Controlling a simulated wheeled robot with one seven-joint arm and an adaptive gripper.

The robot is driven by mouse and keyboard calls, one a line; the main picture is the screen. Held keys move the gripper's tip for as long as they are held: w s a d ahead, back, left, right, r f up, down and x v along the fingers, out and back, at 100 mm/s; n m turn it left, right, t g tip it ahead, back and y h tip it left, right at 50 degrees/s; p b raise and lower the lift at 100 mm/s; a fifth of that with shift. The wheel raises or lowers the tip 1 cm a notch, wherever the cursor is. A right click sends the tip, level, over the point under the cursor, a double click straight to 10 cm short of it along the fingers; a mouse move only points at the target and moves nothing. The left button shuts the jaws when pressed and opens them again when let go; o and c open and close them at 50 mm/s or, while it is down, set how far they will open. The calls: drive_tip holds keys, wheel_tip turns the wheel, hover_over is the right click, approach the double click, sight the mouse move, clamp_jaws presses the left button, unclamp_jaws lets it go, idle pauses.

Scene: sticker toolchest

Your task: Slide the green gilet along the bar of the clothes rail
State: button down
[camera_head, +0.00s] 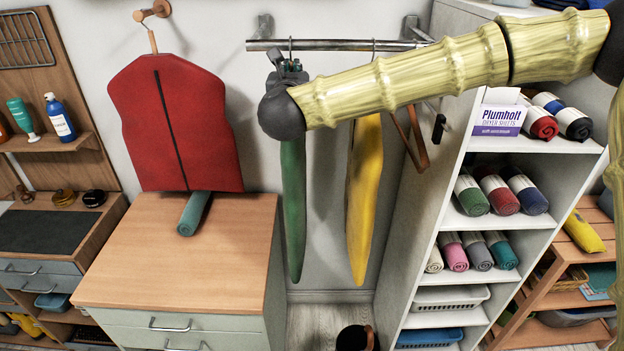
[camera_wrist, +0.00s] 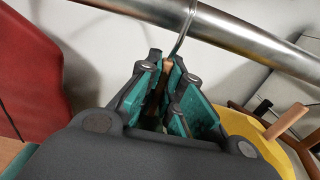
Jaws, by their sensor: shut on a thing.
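The green gilet (camera_head: 293,215) hangs edge-on from the bar (camera_head: 340,45) of the clothes rail, near the bar's left end. Its metal hook goes up to the bar, which also crosses the top of the wrist view (camera_wrist: 255,42). My gripper (camera_head: 288,68) is just below the bar at the top of the gilet. In the wrist view its teal-padded fingers (camera_wrist: 167,75) are closed around the wooden hanger top under the hook. My gripper and arm hide the gilet's shoulders.
A yellow gilet (camera_head: 364,200) hangs to the right on the same bar, with a bare wooden hanger (camera_head: 412,138) beyond it. A red gilet (camera_head: 180,120) hangs on a wall peg at left. A white shelf unit (camera_head: 455,225) stands right; a drawer chest (camera_head: 190,260) stands left.

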drive_tip(key=shift+a+b, duration=0.55)
drive_tip(key=shift+a, duration=1.05)
drive_tip(key=shift+f+b, duration=0.1)
drive_tip(key=shift+b, duration=0.5)
drive_tip(key=c, duration=1.5)
unclamp_jaws()
drive_tip(key=shift+f, duration=0.1)
drive_tip(key=shift+s, duration=0.1)
